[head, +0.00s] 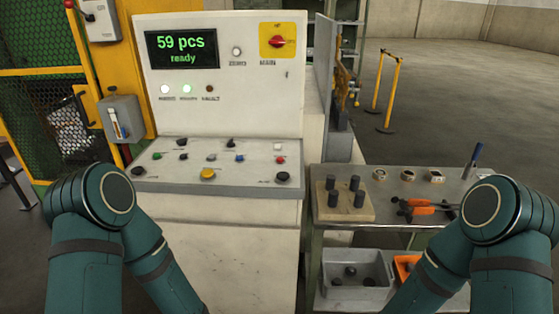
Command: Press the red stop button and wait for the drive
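The control console has a sloped button panel (220,182) below an upright face with a display (182,49) that reads "59 pcs ready". A small red button (280,159) sits near the panel's right edge. Other controls there include a large yellow button (207,174), a blue one (240,157), a green one and several black knobs. Which control is the stop button cannot be read from the labels. My arms show at both sides of the console, but neither gripper is in view.
A metal side table (400,215) right of the console holds a wooden block with black pegs (345,200), orange-handled tools and small gauges. A grey bin (355,275) is on its lower shelf. A yellow post and mesh fence stand at left. Open floor lies at back right.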

